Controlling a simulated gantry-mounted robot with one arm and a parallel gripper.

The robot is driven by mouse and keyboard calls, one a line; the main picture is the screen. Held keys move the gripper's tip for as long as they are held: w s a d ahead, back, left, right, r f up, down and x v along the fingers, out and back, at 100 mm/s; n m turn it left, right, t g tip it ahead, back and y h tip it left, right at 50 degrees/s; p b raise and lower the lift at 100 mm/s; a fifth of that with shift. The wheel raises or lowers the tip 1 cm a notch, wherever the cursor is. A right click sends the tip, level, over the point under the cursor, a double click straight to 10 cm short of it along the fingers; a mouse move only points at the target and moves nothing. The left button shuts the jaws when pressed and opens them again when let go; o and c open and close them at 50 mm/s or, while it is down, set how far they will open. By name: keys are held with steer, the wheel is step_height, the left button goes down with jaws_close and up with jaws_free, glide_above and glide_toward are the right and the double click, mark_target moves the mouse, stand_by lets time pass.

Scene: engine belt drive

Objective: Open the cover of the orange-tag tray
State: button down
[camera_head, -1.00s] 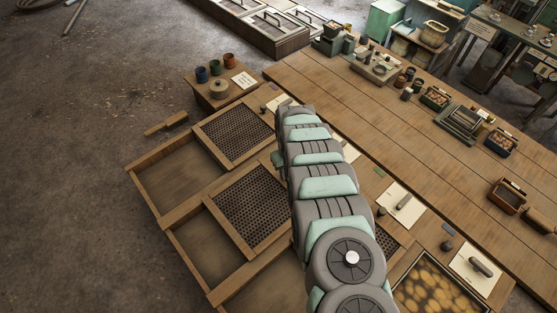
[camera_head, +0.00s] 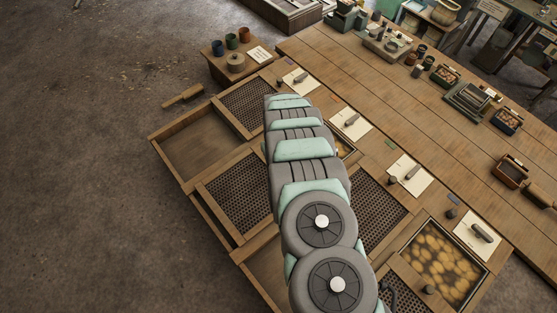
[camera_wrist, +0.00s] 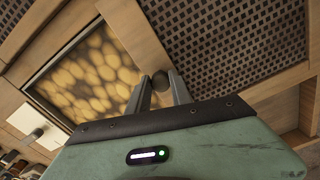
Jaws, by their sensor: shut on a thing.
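In the wrist view my gripper (camera_wrist: 162,92) is shut on a dark round knob (camera_wrist: 161,80). The knob stands on the wooden frame of a mesh cover (camera_wrist: 235,38). Beside this cover lies an uncovered tray full of yellowish rounded lumps (camera_wrist: 95,70). In the head view the same cover (camera_head: 236,190) lies left of my arm, and a sliver of the yellowish lumps (camera_head: 344,150) shows right of it. My arm hides the gripper and knob there. I cannot make out an orange tag.
Other mesh covers (camera_head: 252,104) (camera_head: 380,207) lie in neighbouring bays. A nearer tray (camera_head: 438,262) also shows yellowish lumps. Pale cards with dark handles (camera_head: 351,122) line the bench edge. A small stand with cups (camera_head: 231,42) is at the far left.

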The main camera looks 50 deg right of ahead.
steer(key=c, duration=1.1)
jaws_free()
steer(key=shift+c, duration=0.2)
step_height(320, 180, up, 11)
steer(key=b, duration=0.2)
steer(key=shift+f, duration=0.15)
